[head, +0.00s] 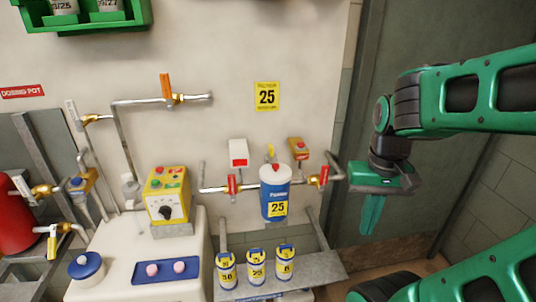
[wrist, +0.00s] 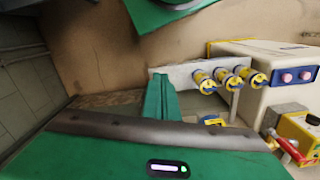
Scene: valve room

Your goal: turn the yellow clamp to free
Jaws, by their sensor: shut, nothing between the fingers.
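A small yellow lever-like part (head: 270,151) stands above the blue canister marked 25 (head: 274,195); it may be the yellow clamp, but it is too small to be sure. The canister has a white top with a red knob and sits on the pipe run between two red-handled valves. My gripper (head: 371,228) hangs to the right of the canister, apart from it, fingers pointing down. Its fingers are together and empty, and also show in the wrist view (wrist: 161,80). The suspected clamp cannot be made out in the wrist view.
Several small yellow-and-blue cartridges, including one middle cartridge (head: 256,268), stand on a grey shelf (head: 328,271) below. A yellow control box (head: 167,195) sits left on a white cabinet (head: 120,240). Red valve handles (head: 232,185) (head: 323,177) flank the canister. Open space surrounds my gripper.

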